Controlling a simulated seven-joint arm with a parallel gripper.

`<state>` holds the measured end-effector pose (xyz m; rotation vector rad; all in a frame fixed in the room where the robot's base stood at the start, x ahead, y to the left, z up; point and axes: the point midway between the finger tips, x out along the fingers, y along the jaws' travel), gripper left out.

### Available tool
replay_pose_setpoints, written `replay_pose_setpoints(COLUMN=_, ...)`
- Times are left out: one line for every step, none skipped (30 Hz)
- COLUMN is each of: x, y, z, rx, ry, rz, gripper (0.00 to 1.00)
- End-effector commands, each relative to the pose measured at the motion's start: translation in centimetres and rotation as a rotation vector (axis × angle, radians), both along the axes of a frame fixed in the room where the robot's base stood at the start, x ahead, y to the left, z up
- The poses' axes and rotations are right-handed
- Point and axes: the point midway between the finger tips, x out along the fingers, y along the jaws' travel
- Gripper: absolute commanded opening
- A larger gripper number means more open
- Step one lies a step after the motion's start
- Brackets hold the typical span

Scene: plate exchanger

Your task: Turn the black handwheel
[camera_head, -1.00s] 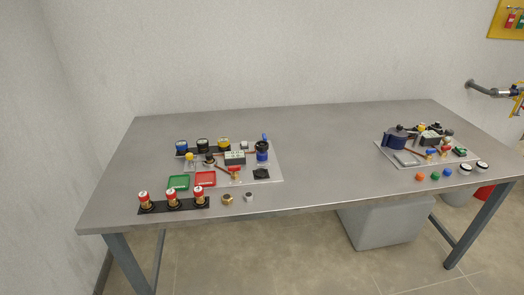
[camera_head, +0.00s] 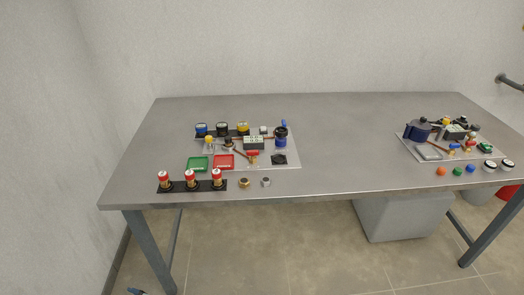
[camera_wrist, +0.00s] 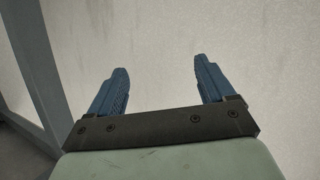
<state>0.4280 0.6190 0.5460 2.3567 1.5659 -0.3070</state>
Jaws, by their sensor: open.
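The table carries a left board (camera_head: 290,146) and a right board (camera_head: 409,149), both with small fittings. A flat black piece (camera_head: 279,159) lies at the left board's right front, and a dark rounded part (camera_head: 228,142) stands near its middle. Small black-topped parts (camera_head: 462,120) also show at the back of the right board. At this size I cannot tell which is the black handwheel. My gripper (camera_wrist: 160,72) is open, with two blue fingers and nothing between them. A small blue tip at the head view's bottom left seems to be part of it, below and away from the table top.
Green (camera_head: 199,164) and red (camera_head: 224,162) trays and a black strip with red-capped parts (camera_head: 191,185) sit near the left front edge. The table's middle is clear. A grey bin (camera_head: 403,218) stands underneath. A grey post (camera_wrist: 52,72) is close in the wrist view.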

Motion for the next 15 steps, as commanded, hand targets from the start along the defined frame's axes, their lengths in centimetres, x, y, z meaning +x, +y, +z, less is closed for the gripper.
replay_pose_setpoints(x=-1.7, y=2.6, z=1.1, rx=0.042, ry=-0.019, rz=0.056, gripper=0.82)
replay_pose_setpoints(x=-2.7, y=3.9, z=1.8, rx=0.067, ry=-0.030, rz=0.087, gripper=0.82)
replay_pose_setpoints(x=-4.0, y=5.6, z=2.9, rx=0.100, ry=-0.045, rz=0.128, gripper=0.82)
replay_pose_setpoints(x=-5.1, y=6.9, z=3.7, rx=0.126, ry=-0.055, rz=0.158, gripper=0.82)
replay_pose_setpoints(x=-6.0, y=8.1, z=4.5, rx=0.149, ry=-0.065, rz=0.186, gripper=0.82)
replay_pose_setpoints(x=-7.2, y=9.8, z=5.7, rx=0.179, ry=-0.080, rz=0.224, gripper=0.82)
replay_pose_setpoints(x=-8.1, y=11.1, z=6.7, rx=0.202, ry=-0.093, rz=0.251, gripper=0.82)
replay_pose_setpoints(x=-8.8, y=12.3, z=7.7, rx=0.219, ry=-0.104, rz=0.272, gripper=0.82)
replay_pose_setpoints(x=-9.3, y=13.5, z=8.9, rx=0.237, ry=-0.118, rz=0.291, gripper=0.82)
replay_pose_setpoints(x=-9.5, y=14.4, z=9.7, rx=0.246, ry=-0.130, rz=0.302, gripper=0.82)
replay_pose_setpoints(x=-9.6, y=15.2, z=10.5, rx=0.254, ry=-0.140, rz=0.308, gripper=0.82)
replay_pose_setpoints(x=-9.5, y=16.2, z=11.6, rx=0.260, ry=-0.154, rz=0.312, gripper=0.82)
replay_pose_setpoints(x=-9.3, y=17.0, z=12.4, rx=0.263, ry=-0.166, rz=0.312, gripper=0.82)
replay_pose_setpoints(x=-9.0, y=17.6, z=13.2, rx=0.263, ry=-0.177, rz=0.310, gripper=0.82)
replay_pose_setpoints(x=-8.4, y=18.5, z=14.3, rx=0.262, ry=-0.192, rz=0.304, gripper=0.82)
